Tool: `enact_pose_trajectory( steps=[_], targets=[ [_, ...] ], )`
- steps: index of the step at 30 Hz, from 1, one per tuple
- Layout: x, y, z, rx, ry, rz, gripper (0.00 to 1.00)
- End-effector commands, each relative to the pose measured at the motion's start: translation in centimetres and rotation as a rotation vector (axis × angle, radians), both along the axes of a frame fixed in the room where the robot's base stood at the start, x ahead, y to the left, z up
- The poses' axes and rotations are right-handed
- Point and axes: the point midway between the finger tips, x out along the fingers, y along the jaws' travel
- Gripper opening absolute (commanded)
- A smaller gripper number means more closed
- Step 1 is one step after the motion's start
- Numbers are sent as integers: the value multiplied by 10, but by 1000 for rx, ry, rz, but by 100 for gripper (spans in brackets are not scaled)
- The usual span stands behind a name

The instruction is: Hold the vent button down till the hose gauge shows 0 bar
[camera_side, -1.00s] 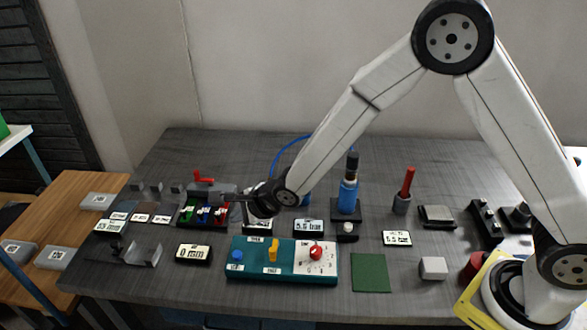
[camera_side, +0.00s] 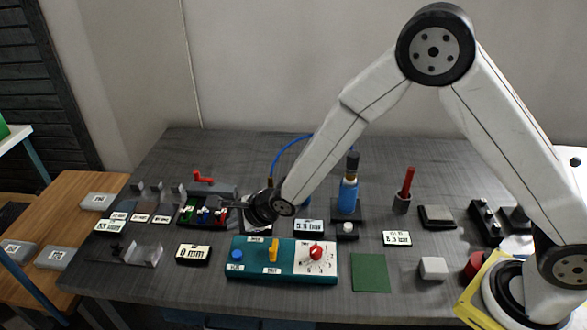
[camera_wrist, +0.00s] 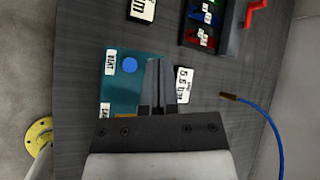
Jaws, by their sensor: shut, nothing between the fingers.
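The teal panel (camera_side: 262,278) carries a blue button (camera_side: 236,256), a yellow switch (camera_side: 273,251) and a red knob (camera_side: 316,252) on a white dial. The label by the blue button, in the wrist view (camera_wrist: 129,65), appears to read VENT. The gauge display (camera_side: 308,227) reads about 5.5 bar; it also shows in the wrist view (camera_wrist: 184,86). My gripper (camera_wrist: 157,62) is shut and empty. In the wrist view its tips overlap the panel, to the right of the blue button and apart from it. In the side view it hangs behind the panel, above the table.
A blue hose (camera_wrist: 267,114) with a brass end curves beside the gauge. A blue cylinder (camera_side: 348,196) stands behind a white button (camera_side: 347,228). A 0 mm display (camera_side: 193,254) sits left of the panel. A tray of coloured blocks (camera_side: 207,211) lies behind it.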

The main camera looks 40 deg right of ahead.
Motion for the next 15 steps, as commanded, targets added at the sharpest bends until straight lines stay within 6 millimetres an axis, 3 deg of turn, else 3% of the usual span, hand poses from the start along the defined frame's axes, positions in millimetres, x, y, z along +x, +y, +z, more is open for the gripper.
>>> enact_pose_trajectory(
  steps=[15],
  targets=[
    [0,0,-53,-2,3,-1,0]
  ],
)
